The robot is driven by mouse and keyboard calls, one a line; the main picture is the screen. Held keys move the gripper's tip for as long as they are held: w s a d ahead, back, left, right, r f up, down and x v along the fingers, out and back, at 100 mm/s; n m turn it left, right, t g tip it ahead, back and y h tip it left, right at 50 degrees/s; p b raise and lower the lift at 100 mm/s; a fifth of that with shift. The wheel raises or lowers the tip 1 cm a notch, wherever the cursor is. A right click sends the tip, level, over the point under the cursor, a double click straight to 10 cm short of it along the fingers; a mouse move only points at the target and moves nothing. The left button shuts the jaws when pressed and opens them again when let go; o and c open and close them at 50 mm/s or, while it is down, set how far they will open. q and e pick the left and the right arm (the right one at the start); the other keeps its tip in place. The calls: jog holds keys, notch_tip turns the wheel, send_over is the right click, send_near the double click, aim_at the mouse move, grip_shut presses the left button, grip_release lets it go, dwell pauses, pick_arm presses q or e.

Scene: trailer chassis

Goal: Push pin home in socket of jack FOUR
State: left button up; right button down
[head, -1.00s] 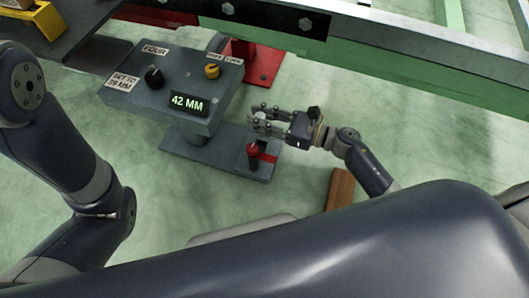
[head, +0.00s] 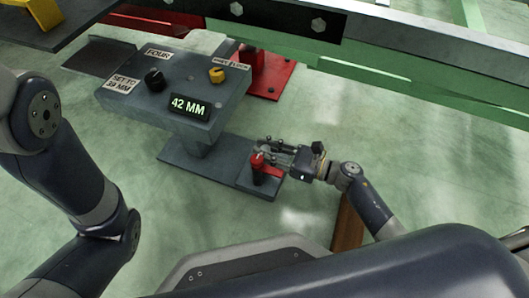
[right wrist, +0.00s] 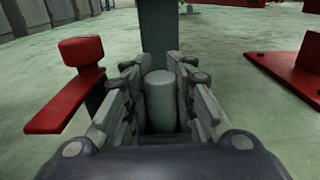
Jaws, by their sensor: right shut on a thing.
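Jack FOUR (head: 178,98) is a grey console on a column with a base plate (head: 185,165); its label reads FOUR and its display 42 MM. My right gripper (head: 270,150) is low over the right end of the base plate, close to a red knob (head: 257,160). In the right wrist view, the right gripper (right wrist: 160,108) is shut on an upright grey cylinder, the pin (right wrist: 160,98). The pin's lower end and the socket are hidden, so its depth cannot be told. The red knob with its flat red bar (right wrist: 72,98) stands left of the fingers. My left gripper is out of view.
The console carries a black knob (head: 154,78), a yellow knob (head: 217,75) and a SET TO 39 MM label (head: 118,84). Behind are a red foot plate (head: 268,82) and the green chassis rail (head: 400,70). A brown block (head: 347,225) lies near my right arm.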

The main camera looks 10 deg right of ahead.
jog(key=shift+r, duration=0.2)
jog(key=shift+f, duration=0.1)
jog(key=c, duration=1.3)
grip_release()
jog(key=shift+f, duration=0.1)
jog(key=shift+r, duration=0.2)
jog(key=shift+p+v, duration=2.7)
jog(key=shift+v, duration=3.3)
